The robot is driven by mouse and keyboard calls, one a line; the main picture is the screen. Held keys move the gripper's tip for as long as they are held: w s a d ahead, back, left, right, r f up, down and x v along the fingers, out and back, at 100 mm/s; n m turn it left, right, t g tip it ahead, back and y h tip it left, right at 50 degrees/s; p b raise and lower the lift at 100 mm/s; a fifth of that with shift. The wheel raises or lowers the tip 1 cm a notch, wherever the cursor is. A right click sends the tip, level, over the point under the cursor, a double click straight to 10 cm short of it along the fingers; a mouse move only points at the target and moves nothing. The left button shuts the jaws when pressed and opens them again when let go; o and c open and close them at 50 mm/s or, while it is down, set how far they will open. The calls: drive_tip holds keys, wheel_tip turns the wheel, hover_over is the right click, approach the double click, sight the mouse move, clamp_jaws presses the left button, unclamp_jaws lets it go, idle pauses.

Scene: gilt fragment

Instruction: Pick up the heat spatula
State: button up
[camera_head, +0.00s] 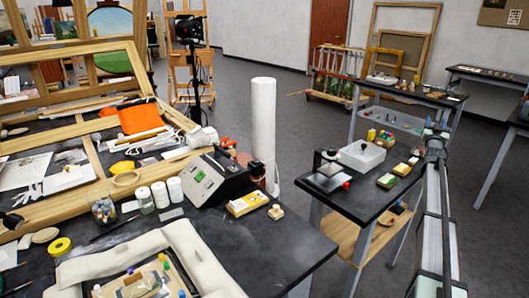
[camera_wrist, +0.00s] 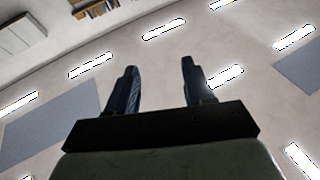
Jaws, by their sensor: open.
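My gripper (camera_wrist: 159,68) shows in the wrist view with its two dark fingers apart and nothing between them. It points up toward the ceiling, away from the tables. A grey control unit (camera_head: 203,178) with a green display stands on the near right part of the workbench. A small orange-red item (camera_head: 228,143) sits just behind it; it may be the heat spatula's handle, but it is too small to tell.
The black workbench (camera_head: 275,245) holds frames, white jars (camera_head: 160,194), a yellow tape roll (camera_head: 60,246) and a white padded cushion (camera_head: 195,255). A tall white roll (camera_head: 263,130) stands behind the control unit. Floor shows between the tables.

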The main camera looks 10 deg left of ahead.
drive_tip(key=w+a+r+n+y, duration=0.15)
drive_tip(key=w+a+r, duration=0.35)
drive_tip(key=a+r, duration=0.6)
drive_tip(key=w+a+f+n+g+y, duration=0.1)
drive_tip(key=w+a+f+y, duration=0.1)
drive_tip(key=a, duration=0.5)
drive_tip(key=w+a+f+n+g+y, duration=0.1)
drive_tip(key=a+f+y, duration=0.1)
drive_tip(key=a, duration=0.5)
drive_tip(key=n+g+y, duration=0.6)
drive_tip(key=n+g, duration=0.4)
drive_tip(key=g, duration=0.5)
hover_over(225, 151)
drive_tip(key=s+d, duration=0.4)
wheel_tip(225, 151, down, 8)
drive_tip(key=r, duration=0.1)
drive_tip(key=x, duration=0.8)
drive_tip(key=shift+w+f, duration=0.2)
drive_tip(key=shift+f, duration=0.15)
drive_tip(key=shift+x, duration=2.65)
drive_tip(key=shift+a+r, duration=0.1)
drive_tip(key=shift+a, duration=0.05)
clamp_jaws()
